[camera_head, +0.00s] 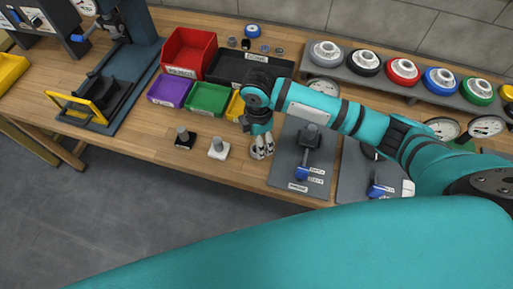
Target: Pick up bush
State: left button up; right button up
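My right gripper (263,150) points down near the front edge of the wooden bench, just right of a white block with a grey post (218,149). Its two pale fingertips are low, at a small round light-grey piece on the bench. It is too small to tell whether they hold anything. I cannot tell for sure which piece is the bush. Several small ring-like parts, including a dark grey one (245,44) and a light grey one (279,51), lie at the back of the bench. My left gripper is not in view.
Red (188,52), purple (170,91) and green (208,98) bins stand left of the gripper. A black block with a post (185,139) is at the front. Grey fixture plates (288,172) lie to the right. A rack of coloured round parts (403,72) stands behind.

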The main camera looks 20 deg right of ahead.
jog(key=shift+f, duration=0.95)
jog(key=f, duration=0.1)
jog(key=f+p, duration=0.1)
jog(key=f, duration=0.1)
jog(key=shift+w+a+f, duration=0.1)
jog(key=shift+w+f, duration=0.15)
jog(key=shift+w, duration=0.1)
jog(key=shift+f, duration=0.2)
jog(key=c, duration=1.3)
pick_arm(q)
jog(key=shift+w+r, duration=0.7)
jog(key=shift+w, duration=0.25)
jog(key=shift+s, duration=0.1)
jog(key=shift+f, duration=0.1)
pick_arm(e)
jog(key=shift+r, duration=0.15)
